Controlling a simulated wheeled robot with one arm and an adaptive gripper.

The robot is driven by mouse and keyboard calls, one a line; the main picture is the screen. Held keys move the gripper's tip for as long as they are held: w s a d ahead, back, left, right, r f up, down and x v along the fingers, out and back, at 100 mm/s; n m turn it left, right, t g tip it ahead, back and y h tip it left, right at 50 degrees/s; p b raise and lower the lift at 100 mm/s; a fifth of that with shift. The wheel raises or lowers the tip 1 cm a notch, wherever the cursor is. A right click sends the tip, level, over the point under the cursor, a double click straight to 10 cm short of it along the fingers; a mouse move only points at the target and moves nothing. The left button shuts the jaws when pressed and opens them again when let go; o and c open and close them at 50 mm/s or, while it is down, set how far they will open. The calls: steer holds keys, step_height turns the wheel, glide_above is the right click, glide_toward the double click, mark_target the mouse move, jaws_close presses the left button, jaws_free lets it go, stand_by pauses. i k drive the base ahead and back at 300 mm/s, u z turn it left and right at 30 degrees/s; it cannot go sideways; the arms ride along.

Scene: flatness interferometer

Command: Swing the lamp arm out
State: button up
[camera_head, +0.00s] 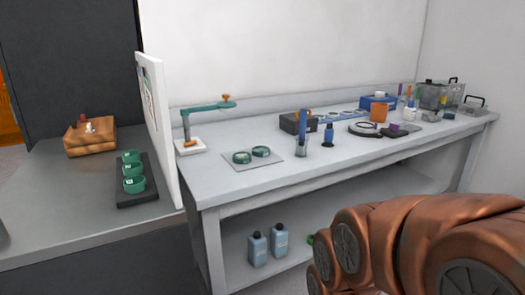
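The lamp (185,127) stands at the near left corner of the light grey workbench. It has a thin green post on a white base, with an orange piece lying on the base. Its green lamp arm (207,105) reaches to the right from the top of the post, roughly level, over the bench. An orange knob sits on top near the arm's free end. My copper-coloured arm fills the lower right, well apart from the lamp. My gripper is out of the picture, so its fingers cannot be seen.
A white upright panel (160,130) stands close left of the lamp. A grey mat (252,166) with two green round pieces lies right of it. Beyond are a dark box (296,122), a blue bottle (328,135) and an orange block (378,112). The bench's front strip is mostly clear.

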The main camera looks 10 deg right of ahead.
mark_target(225, 106)
steer(key=u, duration=0.05)
steer(key=k, duration=0.4)
steer(key=u, duration=1.2)
steer(key=i, duration=0.75)
steer(key=z, duration=0.65)
